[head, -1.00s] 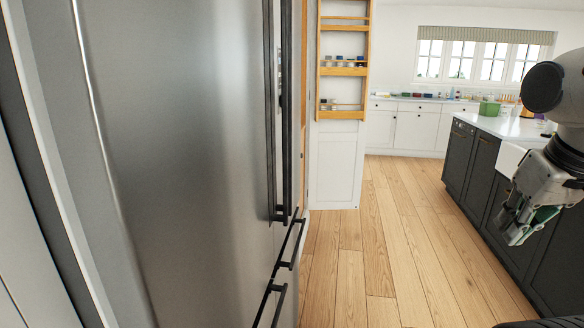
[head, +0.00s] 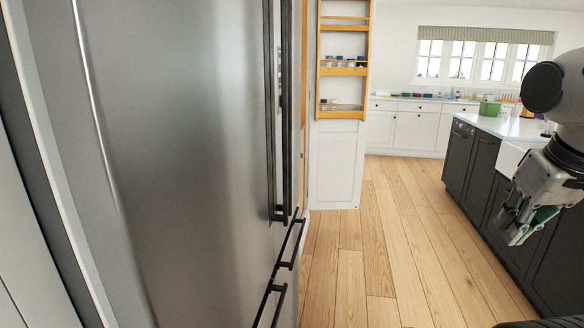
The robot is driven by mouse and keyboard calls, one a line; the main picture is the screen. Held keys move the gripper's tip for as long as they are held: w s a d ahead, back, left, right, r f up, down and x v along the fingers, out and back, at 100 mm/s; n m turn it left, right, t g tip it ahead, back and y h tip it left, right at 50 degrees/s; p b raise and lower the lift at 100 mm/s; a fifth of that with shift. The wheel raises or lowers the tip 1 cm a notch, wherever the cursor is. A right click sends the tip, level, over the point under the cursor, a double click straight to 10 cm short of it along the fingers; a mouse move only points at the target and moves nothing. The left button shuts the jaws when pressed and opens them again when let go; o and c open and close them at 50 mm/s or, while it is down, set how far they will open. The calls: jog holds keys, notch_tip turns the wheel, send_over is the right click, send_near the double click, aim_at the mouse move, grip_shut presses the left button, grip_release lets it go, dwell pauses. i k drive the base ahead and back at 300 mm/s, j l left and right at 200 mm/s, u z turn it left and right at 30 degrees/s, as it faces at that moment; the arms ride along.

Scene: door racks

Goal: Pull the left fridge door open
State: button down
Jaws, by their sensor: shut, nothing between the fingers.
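The left fridge door (head: 180,150) is a large steel panel filling the left of the head view, seen at a steep angle, and it looks shut. Its long dark vertical handle (head: 269,120) runs down the door's right edge. A second dark vertical handle (head: 286,110) stands right beside it, on the other door, which is mostly hidden. My gripper (head: 514,228) is at the far right, pointing down, shut and empty. It is well apart from the fridge, with open floor between them.
Dark horizontal drawer handles (head: 291,243) stick out below the doors. A wooden spice rack (head: 343,70) hangs beyond the fridge. A dark island (head: 472,165) with a white top (head: 505,126) stands behind my gripper. The wooden floor (head: 390,240) between is clear.

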aim_at(159, 111)
jog(key=i+l, duration=0.9)
jog(key=i, duration=0.2)
jog(key=i+u, duration=0.1)
jog(key=u, duration=0.3)
jog(key=l+u, duration=0.15)
jog(key=u, duration=0.25)
jog(key=i+l+u, duration=0.1)
jog(key=u, duration=0.3)
jog(key=l+u, duration=0.15)
jog(key=u, duration=0.3)
